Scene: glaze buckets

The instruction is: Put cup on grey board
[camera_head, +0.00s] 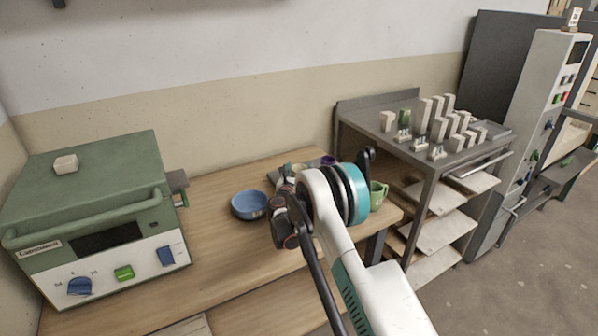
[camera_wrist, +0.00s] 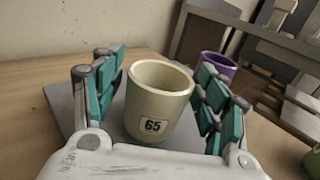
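A cream cup (camera_wrist: 158,97) with a "65" label stands upright in the wrist view. Its base appears to be on the grey board (camera_wrist: 66,103), though its lower front edge is close to my gripper's body. My gripper (camera_wrist: 162,88) has its teal-padded fingers spread on both sides of the cup, with small gaps visible. In the head view my arm hides most of this area; only a little of a cream rim (camera_head: 298,169) shows behind my gripper.
A purple cup (camera_wrist: 217,66) stands behind and right of the cream cup. A green mug (camera_head: 378,196) is right of my arm, and a blue bowl (camera_head: 249,205) is left. A green oven (camera_head: 95,200) fills the table's left end. A metal rack (camera_head: 432,170) stands right.

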